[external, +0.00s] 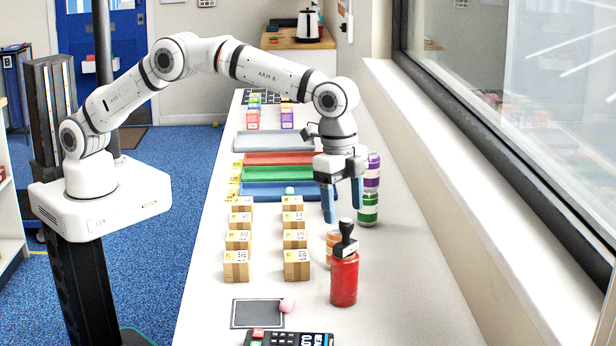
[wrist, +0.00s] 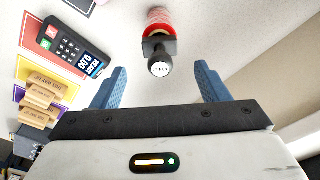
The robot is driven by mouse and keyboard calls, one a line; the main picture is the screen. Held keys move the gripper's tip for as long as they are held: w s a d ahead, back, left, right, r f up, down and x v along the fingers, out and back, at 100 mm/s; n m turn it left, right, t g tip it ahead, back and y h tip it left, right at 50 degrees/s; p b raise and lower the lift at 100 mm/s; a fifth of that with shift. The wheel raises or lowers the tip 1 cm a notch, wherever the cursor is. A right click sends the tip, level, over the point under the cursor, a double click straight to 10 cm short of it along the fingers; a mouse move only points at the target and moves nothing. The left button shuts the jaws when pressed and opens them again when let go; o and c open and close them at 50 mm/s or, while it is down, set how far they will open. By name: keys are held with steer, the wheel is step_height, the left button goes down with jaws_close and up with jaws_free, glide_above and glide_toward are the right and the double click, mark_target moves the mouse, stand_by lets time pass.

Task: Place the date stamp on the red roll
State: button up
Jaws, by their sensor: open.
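The red roll (external: 344,280) stands upright near the front right of the bench. The black date stamp (external: 346,243) rests on top of it, handle up. In the wrist view the stamp (wrist: 159,62) shows its round pale handle end, with the red roll (wrist: 158,22) partly hidden behind it. My gripper (external: 343,208) is open and empty, its blue fingers pointing down, above and slightly behind the stamp in the external view. In the wrist view the stamp lies ahead, between the lines of my gripper's fingers (wrist: 160,72), not touching them.
An orange roll (external: 332,243) stands close behind the red roll. A purple, white and green stack (external: 369,190) stands by the wall. Several small cartons (external: 237,266) are left. A dark mat (external: 256,314), pink object (external: 287,305) and card terminal (external: 290,339) lie in front.

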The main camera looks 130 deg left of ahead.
steer(key=r, duration=0.4)
steer(key=shift+s+r, duration=0.25)
steer(key=shift+r, duration=0.1)
steer(key=s+d+r+t, duration=0.1)
steer(key=s+d+r, duration=0.5)
steer(key=s, duration=0.4)
steer(key=s+d+r, duration=0.6)
steer(key=s, duration=0.3)
steer(key=s+d+f, duration=0.2)
steer(key=s, duration=0.7)
steer(key=s+d+f+t, duration=0.1)
steer(key=s+d+f, duration=0.1)
steer(key=s, duration=0.7)
steer(key=s+d+f, duration=0.2)
steer(key=s+d, duration=0.1)
steer(key=s, duration=0.6)
steer(key=shift+f, duration=0.35)
steer(key=shift+f+b, duration=0.2)
steer(key=shift+b, duration=0.2)
